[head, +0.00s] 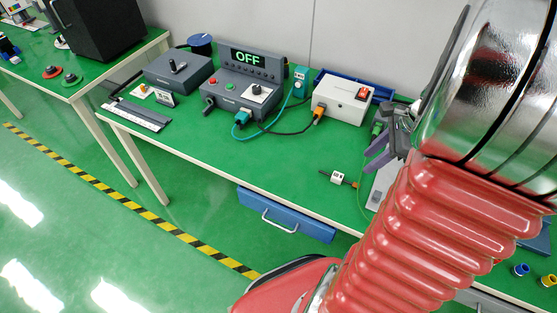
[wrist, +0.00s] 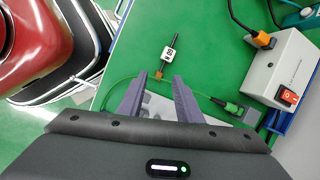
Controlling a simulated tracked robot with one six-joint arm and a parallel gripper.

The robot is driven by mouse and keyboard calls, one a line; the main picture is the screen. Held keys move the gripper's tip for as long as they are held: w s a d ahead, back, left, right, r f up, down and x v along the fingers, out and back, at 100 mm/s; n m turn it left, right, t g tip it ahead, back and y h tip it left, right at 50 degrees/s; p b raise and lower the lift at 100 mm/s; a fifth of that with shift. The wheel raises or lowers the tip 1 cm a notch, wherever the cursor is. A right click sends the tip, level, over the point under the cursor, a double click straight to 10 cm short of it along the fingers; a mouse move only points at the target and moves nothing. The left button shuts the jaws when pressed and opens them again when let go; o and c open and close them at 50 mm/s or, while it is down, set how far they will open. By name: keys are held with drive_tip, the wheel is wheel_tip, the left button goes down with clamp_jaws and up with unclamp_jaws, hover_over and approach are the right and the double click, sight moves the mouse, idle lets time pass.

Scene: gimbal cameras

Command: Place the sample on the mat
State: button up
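A small white block with a dark marking, a black rod and an orange end (head: 337,177), which looks like the sample, lies on the green bench top. In the wrist view the block (wrist: 168,52) lies just beyond the fingertips, apart from them. My gripper (head: 370,160) has two purple fingers. In the wrist view my gripper (wrist: 160,76) is open, with nothing held between the fingers. A pale grey flat surface, possibly the mat (head: 381,184), lies beside my gripper, partly hidden by my arm. Part of it (wrist: 158,105) shows between the fingers.
A white box with a red switch (head: 342,98) stands behind the sample. A grey console reading OFF (head: 242,91) is further left. A thin green cable with a green connector (wrist: 228,104) crosses near the fingers. A blue drawer (head: 285,214) hangs below the bench's front edge.

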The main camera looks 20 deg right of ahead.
drive_tip(key=a+r+n+t, duration=0.1)
drive_tip(key=a+r+n, duration=0.3)
drive_tip(key=a+n, duration=0.4)
drive_tip(key=a+r+n+h, duration=0.1)
drive_tip(key=a+r+n, duration=0.3)
drive_tip(key=a+n, duration=0.4)
drive_tip(key=a+r+n+t+h, duration=0.1)
drive_tip(key=a+r+n, duration=0.4)
drive_tip(key=a+n, duration=0.4)
drive_tip(key=shift+a+t, duration=0.3)
drive_tip(key=shift+a, duration=1.2)
